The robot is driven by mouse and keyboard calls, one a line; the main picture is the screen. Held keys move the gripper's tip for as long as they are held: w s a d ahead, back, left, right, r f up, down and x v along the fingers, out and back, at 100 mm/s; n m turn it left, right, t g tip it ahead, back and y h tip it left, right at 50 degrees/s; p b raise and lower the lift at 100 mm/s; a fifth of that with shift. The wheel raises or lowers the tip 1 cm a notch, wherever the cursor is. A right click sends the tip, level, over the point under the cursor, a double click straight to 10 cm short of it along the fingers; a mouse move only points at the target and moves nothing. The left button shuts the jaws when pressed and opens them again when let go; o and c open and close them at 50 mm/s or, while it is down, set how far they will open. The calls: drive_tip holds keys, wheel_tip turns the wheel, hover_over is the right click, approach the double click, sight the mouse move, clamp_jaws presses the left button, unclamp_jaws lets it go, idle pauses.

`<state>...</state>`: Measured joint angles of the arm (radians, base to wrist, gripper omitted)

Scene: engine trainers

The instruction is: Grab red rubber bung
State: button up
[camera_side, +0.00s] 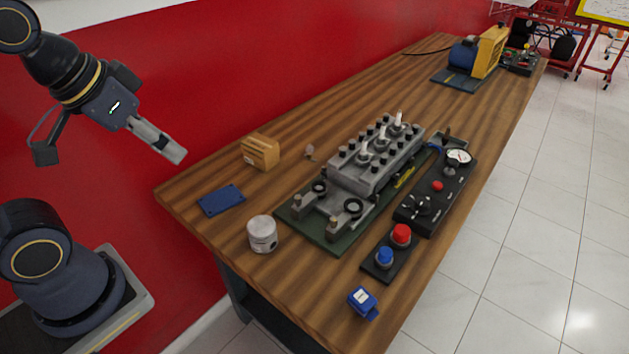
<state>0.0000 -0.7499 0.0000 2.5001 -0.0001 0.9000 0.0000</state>
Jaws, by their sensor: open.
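The red rubber bung (401,233) stands upright at one end of a small black holder (376,267) near the front right edge of the wooden bench. A blue bung (385,256) stands right next to it in the same holder. My gripper (176,154) is high at the left, above and beyond the bench's left end. It is open and empty, points down to the right, and is far from the red bung.
A grey engine block (368,165) on a green base stands left of and behind the bung. A black gauge panel (440,190) lies just behind it. A white piston (262,234), blue plate (221,200), wooden block (260,152) and blue clip (362,302) lie around. Bare wood (300,280) shows in front.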

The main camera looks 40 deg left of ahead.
drive_tip(key=w+r+m+t, duration=0.2)
drive_tip(key=w+r, duration=0.2)
drive_tip(key=m+g+h, duration=0.3)
drive_tip(key=m+h, duration=0.1)
drive_tip(key=m, duration=0.3)
hover_over(403, 229)
drive_tip(key=s+a, duration=0.2)
wheel_tip(403, 229, down, 24)
drive_tip(key=x, duration=0.5)
drive_tip(key=shift+s+f, duration=0.2)
drive_tip(key=shift+f, duration=0.35)
